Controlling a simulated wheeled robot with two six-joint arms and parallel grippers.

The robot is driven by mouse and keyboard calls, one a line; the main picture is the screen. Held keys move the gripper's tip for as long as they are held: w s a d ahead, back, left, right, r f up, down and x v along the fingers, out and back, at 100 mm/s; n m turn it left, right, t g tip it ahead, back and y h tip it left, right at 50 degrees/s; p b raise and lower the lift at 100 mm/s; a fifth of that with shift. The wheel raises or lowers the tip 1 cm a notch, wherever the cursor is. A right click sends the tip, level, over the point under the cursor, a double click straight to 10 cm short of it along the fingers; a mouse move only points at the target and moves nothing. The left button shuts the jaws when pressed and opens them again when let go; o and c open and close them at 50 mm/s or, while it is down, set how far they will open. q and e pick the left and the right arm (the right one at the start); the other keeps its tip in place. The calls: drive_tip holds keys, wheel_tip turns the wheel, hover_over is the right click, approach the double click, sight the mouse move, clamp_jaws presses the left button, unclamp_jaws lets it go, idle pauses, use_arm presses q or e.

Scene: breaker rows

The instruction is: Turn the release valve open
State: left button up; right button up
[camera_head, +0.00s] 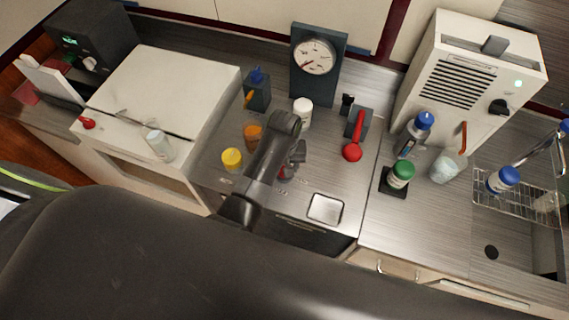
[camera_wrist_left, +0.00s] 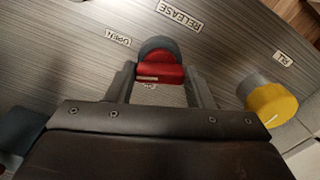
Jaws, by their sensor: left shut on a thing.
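The release valve has a red bar handle (camera_wrist_left: 160,74) on a dark round base (camera_wrist_left: 158,48), seen in the left wrist view. A white mark shows on the handle. A RELEASE label (camera_wrist_left: 180,15) and an OPEN label (camera_wrist_left: 117,37) lie on the metal top beyond it; another label below the handle is mostly hidden. My left gripper (camera_wrist_left: 162,82) has a finger on each side of the handle and is shut on it. In the head view my left gripper (camera_head: 292,168) points down at the counter, with only a bit of red showing beside it. My right gripper is not in view.
A yellow knob (camera_wrist_left: 272,104) stands right of the valve in the wrist view. In the head view, an orange-brown knob (camera_head: 253,134), a white jar (camera_head: 302,112), a dial gauge (camera_head: 314,58) and a red lever (camera_head: 353,150) stand nearby. A square metal tray (camera_head: 325,208) lies at the front.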

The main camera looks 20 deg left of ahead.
use_arm(q)
drive_tip(key=shift+o, duration=0.2)
drive_tip(key=shift+m, duration=2.2)
drive_tip(key=shift+w, duration=0.1)
drive_tip(key=shift+c, duration=0.2)
drive_tip(key=o, duration=1)
